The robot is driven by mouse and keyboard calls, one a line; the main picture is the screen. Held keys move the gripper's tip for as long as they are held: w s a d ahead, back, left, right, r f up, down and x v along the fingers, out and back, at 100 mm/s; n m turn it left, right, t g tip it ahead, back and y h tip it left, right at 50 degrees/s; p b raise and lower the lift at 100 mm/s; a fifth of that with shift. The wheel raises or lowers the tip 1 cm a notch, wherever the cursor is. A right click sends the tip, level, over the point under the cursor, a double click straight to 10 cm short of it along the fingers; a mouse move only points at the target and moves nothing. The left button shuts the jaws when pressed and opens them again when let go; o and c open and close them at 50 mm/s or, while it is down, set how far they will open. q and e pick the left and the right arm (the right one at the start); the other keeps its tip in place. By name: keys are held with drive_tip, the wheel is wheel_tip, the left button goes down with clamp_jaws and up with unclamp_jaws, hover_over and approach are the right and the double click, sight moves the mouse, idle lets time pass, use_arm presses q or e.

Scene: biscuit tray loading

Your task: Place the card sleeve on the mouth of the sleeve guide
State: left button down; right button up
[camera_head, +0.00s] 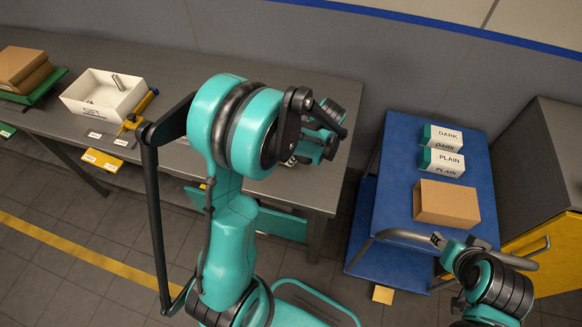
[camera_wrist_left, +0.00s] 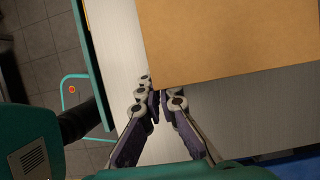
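The card sleeve (camera_wrist_left: 235,40) is a plain brown card shape filling the upper right of the left wrist view. My left gripper (camera_wrist_left: 163,97) has its fingers drawn close together at the sleeve's near lower corner and looks shut on its edge; the exact contact is hard to see. In the head view my left gripper (camera_head: 318,145) is over the right end of the grey table, and my arm hides the sleeve. I cannot make out the sleeve guide. My right gripper (camera_head: 447,243) is by the blue cart, its fingers unclear.
The blue cart (camera_head: 393,185) holds a brown carton (camera_head: 446,203) and white-and-teal boxes marked DARK (camera_head: 442,138) and PLAIN (camera_head: 441,162). A grey cabinet (camera_head: 540,165) stands at right.

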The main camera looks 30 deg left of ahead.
use_arm(q)
wheel_tip(320, 180, down, 4)
drive_tip(key=shift+a+f+b, duration=0.1)
drive_tip(key=shift+b, duration=0.75)
drive_tip(key=c, duration=1.7)
unclamp_jaws()
